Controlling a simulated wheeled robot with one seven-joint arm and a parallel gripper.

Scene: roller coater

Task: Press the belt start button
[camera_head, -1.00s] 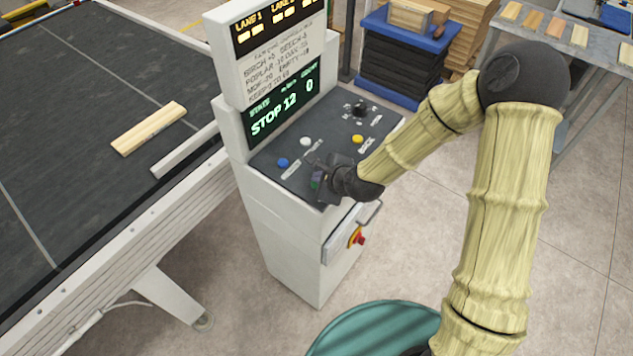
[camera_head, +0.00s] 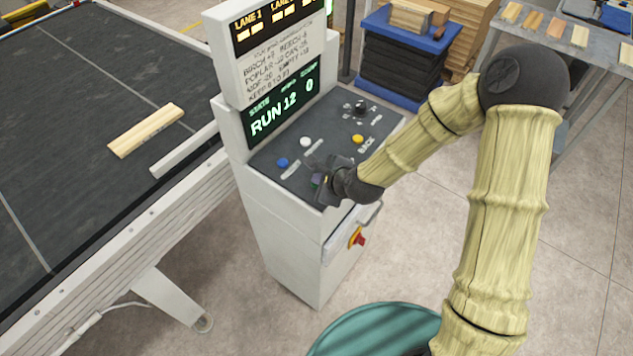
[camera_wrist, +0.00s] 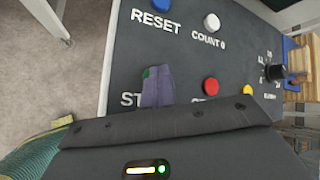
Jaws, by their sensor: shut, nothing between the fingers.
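The control panel (camera_head: 270,165) is a dark sloped top on a white console, and its screen (camera_head: 284,108) reads "RUN 12 0". My gripper (camera_head: 318,180) is shut and empty at the panel's near edge. In the wrist view its purple-grey fingers (camera_wrist: 157,85) point down at the panel beside the partly hidden label "ST". A small green patch, the start button (camera_wrist: 149,72), shows at the fingertips, mostly covered by them. Whether the tips touch or press it I cannot tell for certain.
Near the fingers are a red button (camera_wrist: 211,85), a blue button (camera_wrist: 162,4), a white button (camera_wrist: 211,22) and a yellow button (camera_head: 357,139). A red emergency stop (camera_head: 361,239) sits on the console front. A wooden board (camera_head: 146,130) lies on the belt (camera_head: 75,100).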

